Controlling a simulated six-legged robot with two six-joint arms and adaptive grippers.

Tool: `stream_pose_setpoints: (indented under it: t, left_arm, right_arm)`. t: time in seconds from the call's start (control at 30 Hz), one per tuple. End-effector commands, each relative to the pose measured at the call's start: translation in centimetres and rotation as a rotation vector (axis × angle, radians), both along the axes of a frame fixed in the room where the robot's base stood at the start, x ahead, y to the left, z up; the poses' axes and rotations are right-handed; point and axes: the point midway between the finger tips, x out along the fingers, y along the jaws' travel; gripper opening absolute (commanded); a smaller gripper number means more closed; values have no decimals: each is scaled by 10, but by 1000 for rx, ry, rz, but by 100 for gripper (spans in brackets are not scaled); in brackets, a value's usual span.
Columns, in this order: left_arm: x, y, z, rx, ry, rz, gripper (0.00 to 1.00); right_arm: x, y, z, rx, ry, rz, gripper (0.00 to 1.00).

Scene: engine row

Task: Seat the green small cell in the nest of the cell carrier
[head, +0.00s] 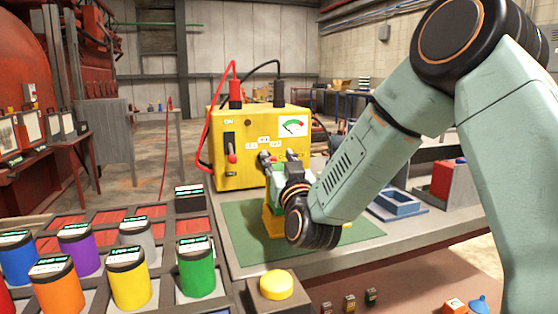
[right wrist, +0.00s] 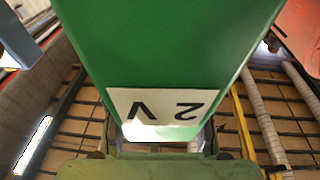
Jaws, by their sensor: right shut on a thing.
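My right gripper (head: 279,160) is in front of the yellow meter box, above the green mat. It is shut on the green small cell (head: 275,180), mostly hidden by the gripper in the head view. In the right wrist view the cell (right wrist: 170,50) fills the upper middle as a green block with a white "2 V" label. A yellow piece (head: 271,222), perhaps the cell carrier, stands on the mat below the gripper. Its nest is hidden, and I cannot tell whether the cell touches it. My left gripper is out of view.
The yellow meter box (head: 240,128) with red and black leads stands behind the green mat (head: 245,250). Coloured canisters, including a green one (head: 197,268), stand in a tray at left. A yellow button (head: 277,285) is in front. A blue tray (head: 397,203) lies right.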

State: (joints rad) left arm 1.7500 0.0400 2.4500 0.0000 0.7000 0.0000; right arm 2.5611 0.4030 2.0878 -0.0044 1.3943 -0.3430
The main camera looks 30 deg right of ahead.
Motion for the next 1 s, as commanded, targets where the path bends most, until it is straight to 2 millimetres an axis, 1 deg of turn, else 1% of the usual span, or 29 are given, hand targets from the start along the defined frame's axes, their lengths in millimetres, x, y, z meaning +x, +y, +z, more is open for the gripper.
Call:
stream_pose_setpoints:
  t: [0.03, 0.13, 1.0]
  left_arm:
    - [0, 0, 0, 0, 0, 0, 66]
    - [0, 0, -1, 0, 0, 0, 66]
    - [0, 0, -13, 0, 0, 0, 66]
  right_arm:
    - [0, 0, 2, -2, -7, -1, 0]
    - [0, 0, 1, -2, -7, -1, 0]
    - [0, 0, -16, -2, -7, 0, 0]
